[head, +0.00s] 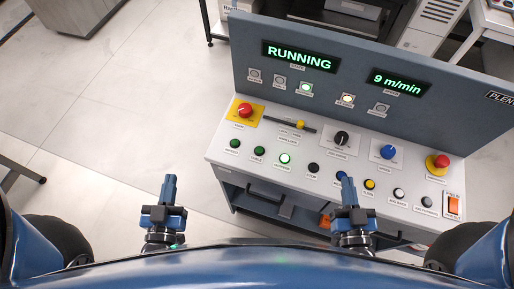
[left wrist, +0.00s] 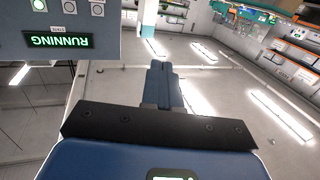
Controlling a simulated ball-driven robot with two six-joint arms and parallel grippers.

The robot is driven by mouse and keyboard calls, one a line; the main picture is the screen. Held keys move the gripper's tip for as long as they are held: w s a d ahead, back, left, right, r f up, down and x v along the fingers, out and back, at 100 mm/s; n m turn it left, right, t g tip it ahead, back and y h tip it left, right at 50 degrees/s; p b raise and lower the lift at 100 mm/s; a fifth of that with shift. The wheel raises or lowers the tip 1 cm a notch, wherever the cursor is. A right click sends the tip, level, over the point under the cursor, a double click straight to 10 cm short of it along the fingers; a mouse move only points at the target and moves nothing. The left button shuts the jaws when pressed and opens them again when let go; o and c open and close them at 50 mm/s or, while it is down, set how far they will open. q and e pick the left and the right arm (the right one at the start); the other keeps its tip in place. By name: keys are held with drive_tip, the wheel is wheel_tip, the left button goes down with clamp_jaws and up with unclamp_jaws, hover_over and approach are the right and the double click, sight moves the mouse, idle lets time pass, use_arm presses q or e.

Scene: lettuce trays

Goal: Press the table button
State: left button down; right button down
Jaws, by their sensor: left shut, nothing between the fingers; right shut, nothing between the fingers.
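The control panel (head: 222,150) has a front row of small round buttons. The second from the left is a dark green button (head: 259,151), unlit; its small label seems to read TABLE, but I cannot be sure. To its left is another dark green button (head: 235,143), and to its right a brightly lit green button (head: 285,158). My left gripper (head: 169,184) is shut and empty, left of the panel and clear of it. It also shows in the left wrist view (left wrist: 160,70). My right gripper (head: 347,185) is shut and empty, near the panel's front edge, partly covering the blue button (head: 341,175).
The upright board shows a RUNNING display (head: 300,57) and a 9 m/min display (head: 397,82). Red mushroom buttons stand at the left (head: 244,110) and right (head: 441,161); knobs and a yellow slider (head: 300,125) lie between. Floor left of the panel is clear.

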use_arm(q)
drive_tip(key=w+d+g+h+p, duration=0.2)
drive_tip(key=w+d+g+p, duration=0.1)
drive_tip(key=w+d, duration=0.1)
drive_tip(key=w+d+f+g+h+p, duration=0.1)
drive_tip(key=w+d+g+h+p, duration=0.1)
drive_tip(key=w, duration=0.4)
drive_tip(key=w+d+f+m+g+h+p, duration=0.1)
drive_tip(key=w+d+g+h+p, duration=0.1)
drive_tip(key=w+d+g+p, duration=0.2)
drive_tip(key=shift+w+d, duration=0.25)
drive_tip(key=shift+d, duration=0.5)
drive_tip(key=shift+w+d, duration=0.25)
drive_tip(key=shift+d, duration=0.5)
drive_tip(key=d+r+m+g+h+p, duration=0.2)
drive_tip(key=d+r+m+g, duration=0.1)
drive_tip(key=d, duration=0.4)
drive_tip(key=shift+d+r+g+p, duration=0.4)
drive_tip(key=shift+r+g, duration=0.5)
drive_tip(key=shift+g, duration=0.2)
drive_tip(key=shift+w+f, duration=0.1)
drive_tip(key=b, duration=0.7)
hover_over(256, 150)
wheel_tip(256, 150, down, 7)
drive_tip(key=shift+r, duration=0.15)
drive_tip(key=shift+f+b, duration=0.6)
drive_tip(key=shift+f, duration=0.4)
